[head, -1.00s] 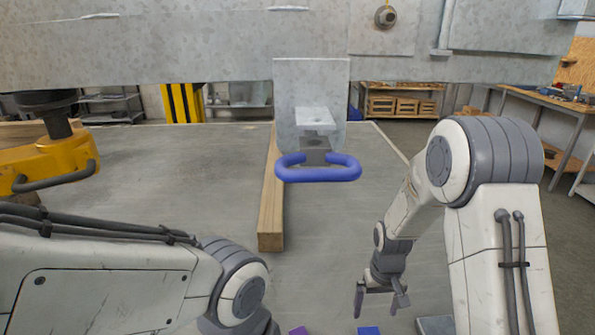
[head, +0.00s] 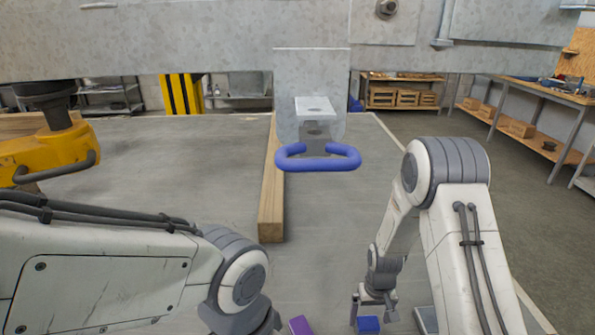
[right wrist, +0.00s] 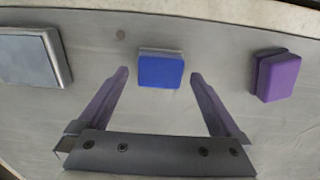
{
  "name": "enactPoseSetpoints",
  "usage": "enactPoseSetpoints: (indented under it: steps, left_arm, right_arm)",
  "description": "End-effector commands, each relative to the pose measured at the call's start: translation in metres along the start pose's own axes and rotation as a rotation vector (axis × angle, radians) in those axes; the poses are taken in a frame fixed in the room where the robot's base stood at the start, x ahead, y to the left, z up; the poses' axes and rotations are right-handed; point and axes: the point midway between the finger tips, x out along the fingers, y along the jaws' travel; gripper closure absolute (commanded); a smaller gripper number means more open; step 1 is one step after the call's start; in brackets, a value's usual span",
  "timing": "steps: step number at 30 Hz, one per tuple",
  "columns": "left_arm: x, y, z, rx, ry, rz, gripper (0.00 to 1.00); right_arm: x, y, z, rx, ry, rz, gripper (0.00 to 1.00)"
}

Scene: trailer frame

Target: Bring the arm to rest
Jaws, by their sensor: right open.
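My right gripper (head: 374,304) is open and points down near the bottom of the head view. In the right wrist view its two fingers (right wrist: 158,92) stand apart, and a blue block (right wrist: 161,70) shows in line with the gap, a little past the tips. I cannot tell how far above the block the tips are. The blue block also shows in the head view (head: 368,324). My left arm comes in from the left of the head view; its gripper is out of the picture.
A purple block (right wrist: 277,75) and a grey metal block (right wrist: 34,57) lie on either side. A blue handle (head: 318,164) hangs on a bracket below the grey beam (head: 200,40). A wooden bar (head: 270,205) lies on the surface, and a yellow jack (head: 52,152) stands left.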

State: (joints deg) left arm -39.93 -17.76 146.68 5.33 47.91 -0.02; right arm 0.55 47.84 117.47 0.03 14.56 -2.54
Motion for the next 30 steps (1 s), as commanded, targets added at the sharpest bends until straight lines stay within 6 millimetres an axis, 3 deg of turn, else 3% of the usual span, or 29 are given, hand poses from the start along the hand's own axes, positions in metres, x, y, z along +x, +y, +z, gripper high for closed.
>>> enactPoseSetpoints:
  steps: [3,24,30]
  left_arm:
    - [0.003,0.000,0.000,0.000,0.000,0.000,0.00]
    - [0.009,-0.001,0.001,0.000,0.000,0.000,0.00]
    - [0.000,0.000,0.000,0.000,0.000,0.000,0.00]
  right_arm:
    - [-0.020,0.002,0.002,0.001,0.001,0.000,0.00]
    - [-0.087,0.077,0.088,0.005,0.001,0.001,0.00]
    - [-0.077,0.050,0.071,0.004,-0.005,-0.001,0.00]
